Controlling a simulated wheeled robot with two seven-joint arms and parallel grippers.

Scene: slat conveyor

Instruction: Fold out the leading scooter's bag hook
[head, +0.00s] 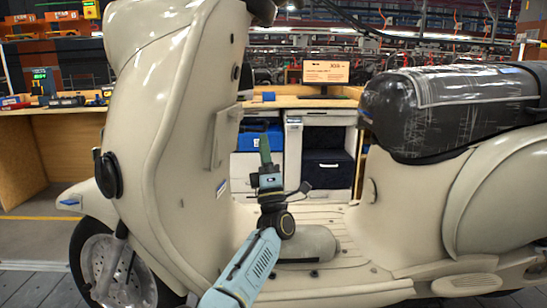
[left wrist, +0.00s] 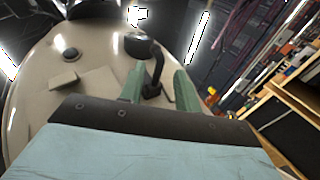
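The cream scooter (head: 165,130) fills the head view, its leg shield at left and its plastic-wrapped seat (head: 440,105) at right. My left gripper (head: 265,147) points up behind the leg shield, above the footboard. In the left wrist view its green fingers (left wrist: 160,84) are apart. A dark curved bar (left wrist: 156,72) with a round dark end shows between and beyond them; I cannot tell whether it is the bag hook or a handlebar part, nor whether a finger touches it. A pale tab (head: 226,138) stands out from the shield's rear. My right gripper is out of view.
The footboard (head: 330,272) lies below my left arm. The dark handlebar end (head: 262,11) is above the gripper. A wooden workbench (head: 300,101) with blue and black bins stands behind the scooter.

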